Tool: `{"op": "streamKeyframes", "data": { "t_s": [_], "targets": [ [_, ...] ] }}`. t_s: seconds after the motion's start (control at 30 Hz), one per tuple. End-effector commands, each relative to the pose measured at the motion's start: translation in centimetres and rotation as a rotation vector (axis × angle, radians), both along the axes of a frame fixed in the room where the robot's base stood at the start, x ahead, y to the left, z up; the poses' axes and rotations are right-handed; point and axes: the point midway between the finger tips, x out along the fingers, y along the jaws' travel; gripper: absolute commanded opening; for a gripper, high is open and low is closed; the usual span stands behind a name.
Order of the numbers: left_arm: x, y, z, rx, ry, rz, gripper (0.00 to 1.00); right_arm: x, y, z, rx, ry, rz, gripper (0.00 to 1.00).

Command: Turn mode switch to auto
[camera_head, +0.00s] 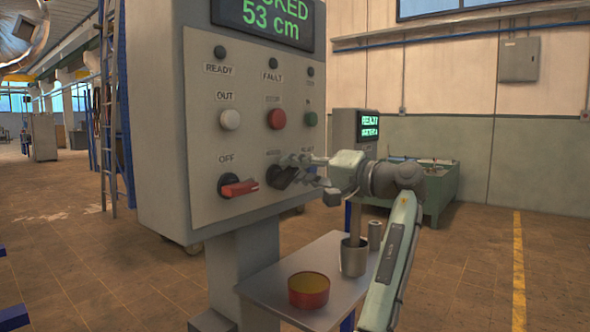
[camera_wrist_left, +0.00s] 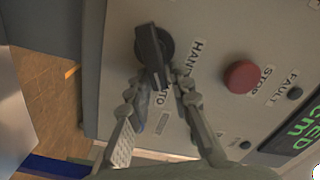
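The mode switch is a black rotary knob with a bar handle (camera_head: 281,176) on the grey control panel, right of a red-handled switch. In the left wrist view the black handle (camera_wrist_left: 150,45) points down toward a partly covered label ending in "TO"; a "HAN..." label is to its right. My left gripper (camera_head: 309,170) is at the switch, and in its wrist view its two fingertips (camera_wrist_left: 160,78) are spread with the handle's end between them. I cannot tell whether either finger touches it. My right gripper is not in view.
Below, a small table (camera_head: 270,289) carries a red-yellow round container (camera_head: 309,290) and a metal cup (camera_head: 354,258).

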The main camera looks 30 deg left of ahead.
Motion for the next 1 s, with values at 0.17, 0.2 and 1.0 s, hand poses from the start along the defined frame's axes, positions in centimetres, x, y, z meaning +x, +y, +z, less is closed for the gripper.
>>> {"op": "streamKeyframes", "data": {
  "t_s": [0.17,0.2,1.0],
  "targets": [
    [0.0,0.0,0.0,0.000,-0.001,0.000,0.34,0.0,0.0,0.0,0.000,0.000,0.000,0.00],
    [0.0,0.0,0.0,-0.001,-0.001,0.001,0.34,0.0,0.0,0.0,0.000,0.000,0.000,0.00],
    [-0.8,-10.6,0.0,-0.001,0.000,-0.002,0.34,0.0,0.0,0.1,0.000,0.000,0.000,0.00]
  ]
}}
